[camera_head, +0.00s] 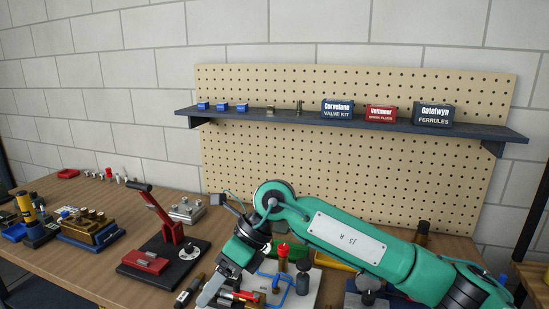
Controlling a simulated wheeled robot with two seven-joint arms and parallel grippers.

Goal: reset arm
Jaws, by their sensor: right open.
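My right arm is green and comes in from the right, low across the picture. My right gripper (213,288) hangs at the bottom middle, over the front part of the bench, with its jaws pointing down and left. It is open, and I see nothing held in it. The lower tips are close to the picture's bottom edge. My left gripper and arm are not in view. The arm hides part of the bench behind it.
A red-handled press on a black base (130,269) stands left of the gripper. A white plate with red and dark fittings (309,289) lies close to its right. Brass parts in a blue tray (91,240) sit further left. A shelf (300,118) with boxes crosses the pegboard (290,85).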

